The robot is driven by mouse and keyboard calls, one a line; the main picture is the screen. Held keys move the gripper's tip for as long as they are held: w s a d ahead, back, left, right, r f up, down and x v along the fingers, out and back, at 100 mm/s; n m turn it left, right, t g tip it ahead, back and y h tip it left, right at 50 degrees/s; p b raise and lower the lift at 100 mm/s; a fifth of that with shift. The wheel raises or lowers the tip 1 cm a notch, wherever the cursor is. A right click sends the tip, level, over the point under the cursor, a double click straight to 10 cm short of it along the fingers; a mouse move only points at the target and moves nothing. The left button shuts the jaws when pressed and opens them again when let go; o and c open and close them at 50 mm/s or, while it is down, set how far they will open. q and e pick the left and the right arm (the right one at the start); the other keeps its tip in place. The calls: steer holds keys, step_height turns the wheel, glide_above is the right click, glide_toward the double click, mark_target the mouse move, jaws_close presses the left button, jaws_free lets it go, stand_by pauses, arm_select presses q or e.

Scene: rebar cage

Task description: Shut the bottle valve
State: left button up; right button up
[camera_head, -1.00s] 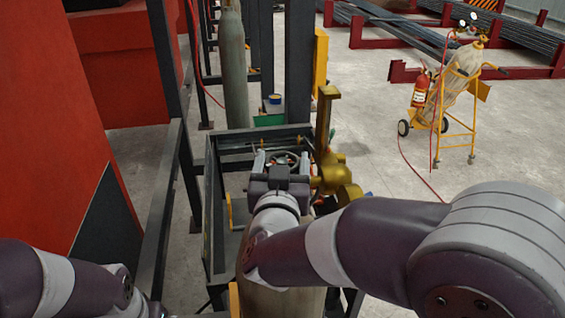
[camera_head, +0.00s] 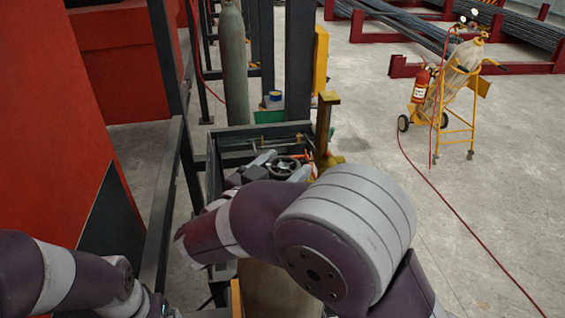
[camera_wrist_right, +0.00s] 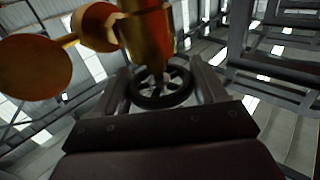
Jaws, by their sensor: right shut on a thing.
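My right gripper (camera_head: 281,166) is shut on the wheel, one finger at each side. The tan bottle body (camera_head: 280,292) stands below, largely hidden by my right arm. Of my left arm only links show at the lower left; its gripper fingers are out of view.
A dark metal frame (camera_head: 236,133) surrounds the bottle area, with a post (camera_head: 299,70) behind. Another grey cylinder (camera_head: 235,75) stands further back. A yellow trolley (camera_head: 455,115) with a cylinder and red extinguisher stands at right. A red hose (camera_head: 470,232) crosses open floor.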

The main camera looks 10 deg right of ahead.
steer(key=m+g+h, duration=0.3)
steer(key=g, duration=0.1)
steer(key=shift+w+p, duration=0.1)
steer(key=shift+p, duration=0.25)
steer(key=shift+m+g+h, duration=0.8)
steer(key=shift+m+g, duration=0.7)
steer(key=shift+g, duration=0.9)
steer(key=o, duration=1)
steer(key=shift+o, duration=0.2)
steer(key=shift+d, duration=0.1)
